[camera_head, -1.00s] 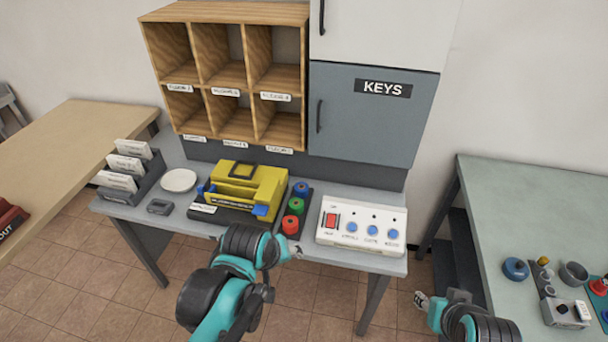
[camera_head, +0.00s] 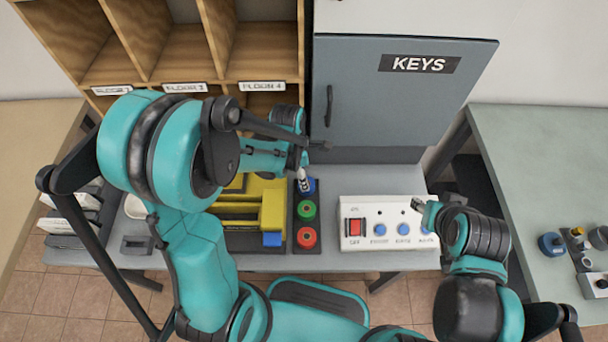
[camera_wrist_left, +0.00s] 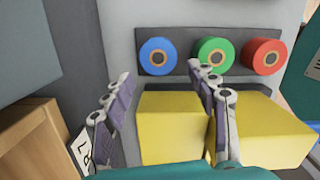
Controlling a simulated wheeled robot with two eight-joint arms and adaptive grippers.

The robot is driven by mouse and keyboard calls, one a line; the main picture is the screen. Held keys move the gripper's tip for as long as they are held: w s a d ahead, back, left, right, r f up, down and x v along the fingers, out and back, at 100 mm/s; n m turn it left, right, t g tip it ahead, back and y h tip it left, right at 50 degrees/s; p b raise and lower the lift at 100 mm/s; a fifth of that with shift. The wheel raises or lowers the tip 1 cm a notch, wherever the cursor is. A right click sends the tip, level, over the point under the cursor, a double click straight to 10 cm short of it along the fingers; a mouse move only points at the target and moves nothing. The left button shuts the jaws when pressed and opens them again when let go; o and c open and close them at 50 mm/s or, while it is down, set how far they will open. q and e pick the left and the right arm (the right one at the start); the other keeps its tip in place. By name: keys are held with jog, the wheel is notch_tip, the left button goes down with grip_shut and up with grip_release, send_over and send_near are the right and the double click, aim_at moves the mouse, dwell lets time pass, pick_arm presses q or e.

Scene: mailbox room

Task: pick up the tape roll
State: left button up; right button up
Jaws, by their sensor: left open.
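Three tape rolls sit in a row on a dark holder (camera_head: 292,240): blue (camera_head: 311,184) at the back, green (camera_head: 306,210) in the middle, red (camera_head: 306,237) in front. The left wrist view shows the blue roll (camera_wrist_left: 157,56), green roll (camera_wrist_left: 214,54) and red roll (camera_wrist_left: 262,56). My left gripper (camera_wrist_left: 162,88) is open and empty, with the blue roll beyond and between its fingertips and the green one beyond the right finger. In the head view my left gripper (camera_head: 303,179) is over the blue roll, partly covering it. My right gripper (camera_head: 422,204) is over the switch box; its fingers are too small to judge.
A yellow machine (camera_head: 272,210) stands left of the rolls, close below the fingers in the wrist view. A white switch box (camera_head: 366,232) stands right of them. Wooden cubbies (camera_head: 190,60) and a grey KEYS cabinet (camera_head: 385,110) rise behind. My left arm hides much of the table's left.

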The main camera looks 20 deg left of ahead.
pick_arm(q)
jog(key=shift+d+f+b, duration=0.15)
jog(key=shift+f+b, duration=0.05)
jog(key=shift+f, duration=0.3)
jog(key=shift+d+f+b, duration=0.15)
jog(key=shift+f, duration=0.35)
jog(key=f+b, duration=0.1)
jog(key=f, duration=0.2)
jog(key=f+b, duration=0.1)
jog(key=f, duration=0.1)
jog(key=shift+w+d+b, duration=0.3)
jog(key=shift+w+d, duration=0.1)
jog(key=shift+r, duration=0.15)
jog(key=c, duration=0.9)
